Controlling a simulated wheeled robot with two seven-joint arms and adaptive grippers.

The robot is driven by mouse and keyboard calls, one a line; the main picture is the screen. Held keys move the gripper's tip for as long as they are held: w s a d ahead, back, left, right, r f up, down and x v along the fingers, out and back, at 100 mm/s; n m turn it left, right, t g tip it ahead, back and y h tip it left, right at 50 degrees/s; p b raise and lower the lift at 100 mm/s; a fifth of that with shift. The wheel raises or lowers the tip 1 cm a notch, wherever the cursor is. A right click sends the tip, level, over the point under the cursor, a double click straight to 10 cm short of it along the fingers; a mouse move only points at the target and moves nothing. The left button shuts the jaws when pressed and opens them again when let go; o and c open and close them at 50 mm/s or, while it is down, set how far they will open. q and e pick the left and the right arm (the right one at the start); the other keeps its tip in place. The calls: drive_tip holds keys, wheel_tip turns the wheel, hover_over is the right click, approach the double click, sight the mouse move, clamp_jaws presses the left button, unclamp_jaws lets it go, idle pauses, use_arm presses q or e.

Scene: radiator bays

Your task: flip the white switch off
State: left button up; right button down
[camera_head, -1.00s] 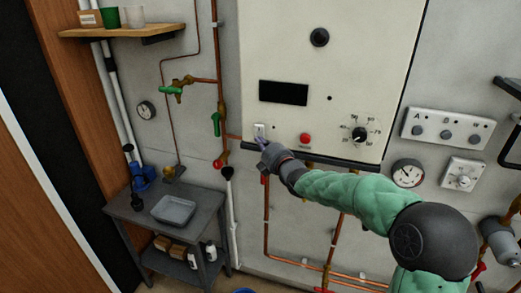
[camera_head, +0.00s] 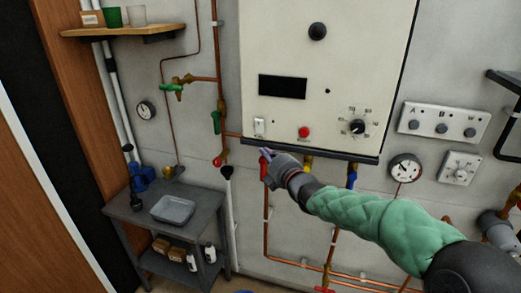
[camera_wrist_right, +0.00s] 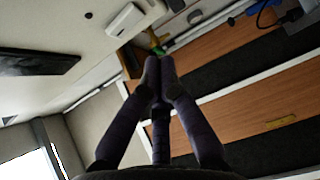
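The white switch (camera_head: 259,127) is a small rocker on a white plate at the lower left of the cream boiler panel (camera_head: 350,60). It also shows in the right wrist view as a white block (camera_wrist_right: 125,20) near the top. Which way the rocker is tipped is too small to tell. My right gripper (camera_head: 266,155) is just below the switch, near the panel's lower edge, apart from the switch. Its dark fingers (camera_wrist_right: 160,68) come together at the tips in the right wrist view, with nothing between them. My left gripper is out of view.
A red button (camera_head: 304,132) and a black dial (camera_head: 358,127) sit right of the switch. Copper pipes with red, yellow and blue valve handles run beneath the panel. A grey side table (camera_head: 150,222) with a tray stands at lower left.

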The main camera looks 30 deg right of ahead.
drive_tip(key=s, duration=0.4)
drive_tip(key=shift+s+a+f, duration=0.15)
drive_tip(key=shift+s+a, duration=0.05)
drive_tip(key=shift+a, duration=0.15)
